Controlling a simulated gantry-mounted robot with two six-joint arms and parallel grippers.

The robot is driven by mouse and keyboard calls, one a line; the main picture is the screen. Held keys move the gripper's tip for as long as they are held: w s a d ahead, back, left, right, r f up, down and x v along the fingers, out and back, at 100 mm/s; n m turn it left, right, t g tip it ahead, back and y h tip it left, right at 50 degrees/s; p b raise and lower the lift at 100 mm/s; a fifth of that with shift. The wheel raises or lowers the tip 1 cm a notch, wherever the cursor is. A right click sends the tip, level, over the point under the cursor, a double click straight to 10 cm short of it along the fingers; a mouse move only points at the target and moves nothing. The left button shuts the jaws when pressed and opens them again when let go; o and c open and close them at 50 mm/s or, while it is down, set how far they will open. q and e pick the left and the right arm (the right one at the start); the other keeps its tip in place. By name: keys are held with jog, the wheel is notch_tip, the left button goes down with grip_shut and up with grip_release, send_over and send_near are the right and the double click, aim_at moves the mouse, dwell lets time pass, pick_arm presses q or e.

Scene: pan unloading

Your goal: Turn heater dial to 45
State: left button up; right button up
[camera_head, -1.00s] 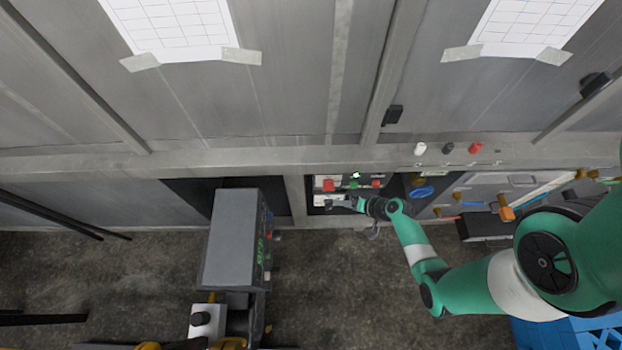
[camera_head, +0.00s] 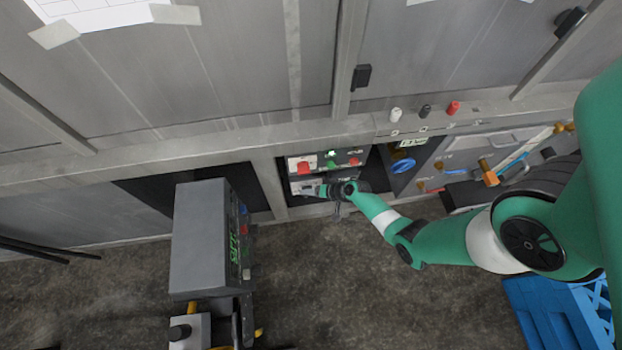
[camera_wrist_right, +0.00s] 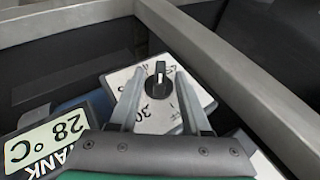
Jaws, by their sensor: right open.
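The pointer runs roughly up and down in the right wrist view. My right gripper (camera_wrist_right: 160,70) is open, with its two fingers on either side of the dial; I cannot tell whether they touch it. In the head view my right gripper (camera_head: 309,190) is at the lower part of the control panel and hides the dial there. A display (camera_wrist_right: 45,142) labelled TANK reads 28 °C. My left gripper is not in view.
Above the gripper are a red control (camera_head: 303,168) and a lit green indicator (camera_head: 332,153). A grey box machine (camera_head: 200,240) stands to the left. Metal frame beams (camera_wrist_right: 230,80) run close by the dial. A blue crate (camera_head: 560,315) is at lower right.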

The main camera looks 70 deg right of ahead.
grip_shut()
jog(key=shift+s+f+t+b, duration=0.15)
jog(key=shift+f+t+b, duration=0.15)
jog(key=shift+b, duration=0.2)
jog(key=shift+t+y, duration=0.3)
jog(key=shift+s+d+m+t+y, duration=0.1)
jog(key=shift+m+t+y, duration=0.35)
jog(key=shift+t, duration=0.85)
